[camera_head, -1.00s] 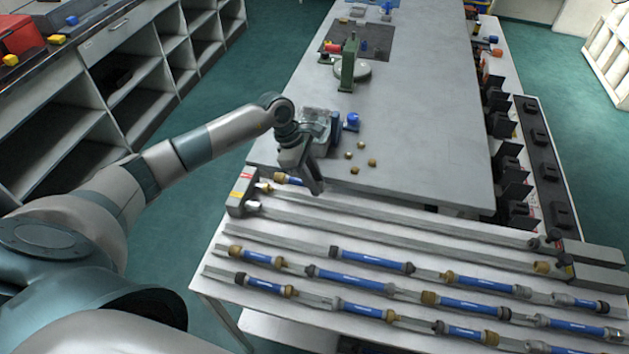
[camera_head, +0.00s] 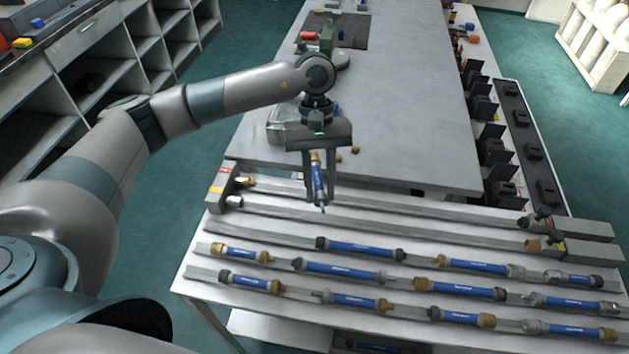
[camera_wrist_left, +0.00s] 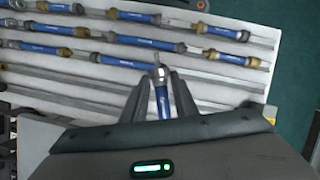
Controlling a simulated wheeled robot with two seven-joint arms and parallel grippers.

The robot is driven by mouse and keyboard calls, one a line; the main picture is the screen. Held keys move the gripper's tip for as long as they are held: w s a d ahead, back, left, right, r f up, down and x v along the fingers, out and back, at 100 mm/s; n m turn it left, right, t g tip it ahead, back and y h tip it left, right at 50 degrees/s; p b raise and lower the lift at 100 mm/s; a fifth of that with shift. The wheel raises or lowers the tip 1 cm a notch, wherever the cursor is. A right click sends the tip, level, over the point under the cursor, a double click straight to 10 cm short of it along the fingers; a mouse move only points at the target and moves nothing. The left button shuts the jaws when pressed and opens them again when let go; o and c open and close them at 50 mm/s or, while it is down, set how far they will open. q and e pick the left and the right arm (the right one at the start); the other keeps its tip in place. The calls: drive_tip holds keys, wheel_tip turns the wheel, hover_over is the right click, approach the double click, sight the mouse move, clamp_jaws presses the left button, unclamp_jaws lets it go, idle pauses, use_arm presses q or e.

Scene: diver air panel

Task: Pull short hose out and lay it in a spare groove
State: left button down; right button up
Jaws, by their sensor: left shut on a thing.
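My left gripper (camera_head: 321,198) is shut on a short blue hose (camera_head: 318,178) with a brass fitting at its upper end. It holds the hose steeply tilted above the back rails of the rack. In the left wrist view the hose (camera_wrist_left: 162,98) stands between the two fingers, its metal tip pointing away. A grooved rack (camera_head: 197,262) holds several blue hoses lying in rows. The row behind the front two has a bare groove (camera_head: 262,236) at its left part. My right gripper is not in view.
A grey end block (camera_head: 220,190) with coloured labels stands at the rack's left, and another block (camera_head: 590,253) at its right. Long bare rails run between them. A grey table (camera_head: 420,150) lies behind, with a clear container (camera_head: 284,128) near my gripper.

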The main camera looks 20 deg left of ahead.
use_arm(q)
drive_tip(key=s+a+r+m+y+b, duration=0.1)
drive_tip(key=s+r+m+y, duration=0.1)
drive_tip(key=s+m, duration=0.3)
drive_tip(key=shift+s+r+m+g, duration=0.3)
drive_tip(key=shift+r+m, duration=0.2)
drive_tip(key=shift+m, duration=0.2)
drive_tip(key=shift+a, duration=0.1)
